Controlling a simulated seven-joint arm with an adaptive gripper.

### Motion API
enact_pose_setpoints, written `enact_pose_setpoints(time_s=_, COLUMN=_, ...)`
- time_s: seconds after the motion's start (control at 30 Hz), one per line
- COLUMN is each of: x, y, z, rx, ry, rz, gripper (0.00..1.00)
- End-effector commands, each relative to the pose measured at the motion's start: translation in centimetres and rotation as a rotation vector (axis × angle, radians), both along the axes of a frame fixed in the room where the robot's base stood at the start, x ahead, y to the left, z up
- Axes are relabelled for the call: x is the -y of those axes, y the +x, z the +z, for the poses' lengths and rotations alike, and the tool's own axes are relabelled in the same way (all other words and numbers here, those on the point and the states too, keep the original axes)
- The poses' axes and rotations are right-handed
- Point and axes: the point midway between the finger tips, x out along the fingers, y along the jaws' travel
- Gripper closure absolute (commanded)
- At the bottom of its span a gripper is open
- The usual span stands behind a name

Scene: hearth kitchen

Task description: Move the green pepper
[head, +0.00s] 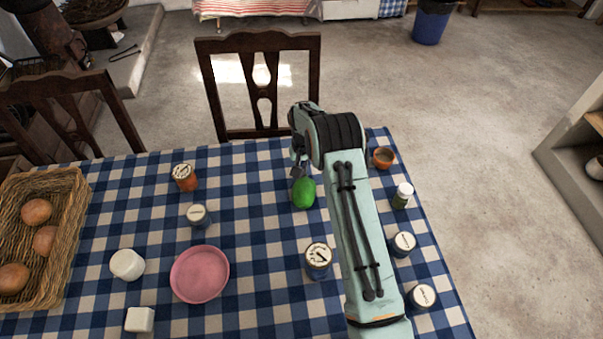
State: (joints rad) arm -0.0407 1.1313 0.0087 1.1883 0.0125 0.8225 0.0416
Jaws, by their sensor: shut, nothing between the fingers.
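The green pepper (304,193) lies on the blue and white checked tablecloth (262,223), near the far side of the table. My gripper (297,172) is just beyond the pepper's upper left edge, close to it in the picture. The gripper is small and dark here and partly hidden by my arm. It is shut with nothing held. Whether it touches the pepper cannot be made out.
A pink plate (200,274), a dark jar (318,257) and a small jar (197,215) stand nearer. An orange jar (184,177) stands left. A bread basket (72,243) fills the left edge.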

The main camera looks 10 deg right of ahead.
Motion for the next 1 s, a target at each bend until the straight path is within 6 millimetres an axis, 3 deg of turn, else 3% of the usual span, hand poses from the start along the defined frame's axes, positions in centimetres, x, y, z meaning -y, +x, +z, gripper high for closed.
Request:
enact_pose_setpoints(time_s=0.57, x=0.0, y=-1.1, z=0.0, rx=0.000, ry=0.000, rz=0.000, gripper=1.00)
enact_pose_setpoints(time_s=1.0, x=-0.1, y=-7.3, z=0.0, rx=0.000, ry=0.001, rz=0.000, gripper=1.00)
